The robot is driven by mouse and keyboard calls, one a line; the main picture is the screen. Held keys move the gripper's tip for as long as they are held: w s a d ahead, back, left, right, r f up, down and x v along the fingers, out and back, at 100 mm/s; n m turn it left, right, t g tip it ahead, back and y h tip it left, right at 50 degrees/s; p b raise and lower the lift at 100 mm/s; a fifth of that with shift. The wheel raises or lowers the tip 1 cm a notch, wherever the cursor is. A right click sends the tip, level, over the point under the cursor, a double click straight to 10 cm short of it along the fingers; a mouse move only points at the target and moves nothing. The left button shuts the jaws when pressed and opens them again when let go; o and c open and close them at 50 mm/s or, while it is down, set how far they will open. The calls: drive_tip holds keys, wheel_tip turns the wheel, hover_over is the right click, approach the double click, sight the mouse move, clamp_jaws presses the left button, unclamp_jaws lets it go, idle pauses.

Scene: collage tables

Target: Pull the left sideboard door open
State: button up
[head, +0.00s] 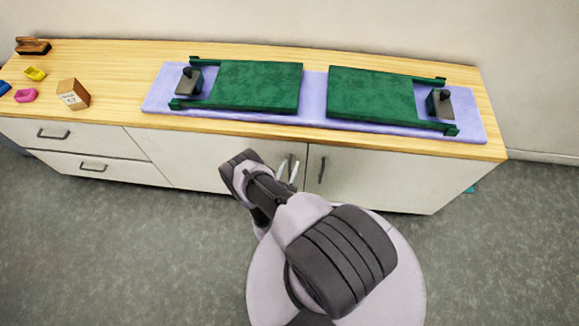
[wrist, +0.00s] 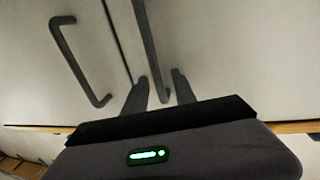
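The left sideboard door (head: 195,160) is pale and looks flush with the front. Its dark bar handle (head: 291,162) stands near the door's right edge, partly hidden by my gripper. My gripper (head: 287,172) is at this handle, with its two fingers apart. In the wrist view, the handle (wrist: 151,50) runs down between the fingertips (wrist: 160,78), one on each side. Gaps show beside it, so the fingers do not look closed on it. Whether either finger touches the bar is hard to tell.
The right door's handle (head: 322,170) is close by, across the seam; it also shows in the wrist view (wrist: 80,62). Drawers (head: 85,150) are at the left. The wooden top (head: 125,85) bears a lilac mat (head: 315,95) with green boards. Grey floor lies open in front.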

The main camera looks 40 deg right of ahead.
clamp_jaws()
idle(1.4)
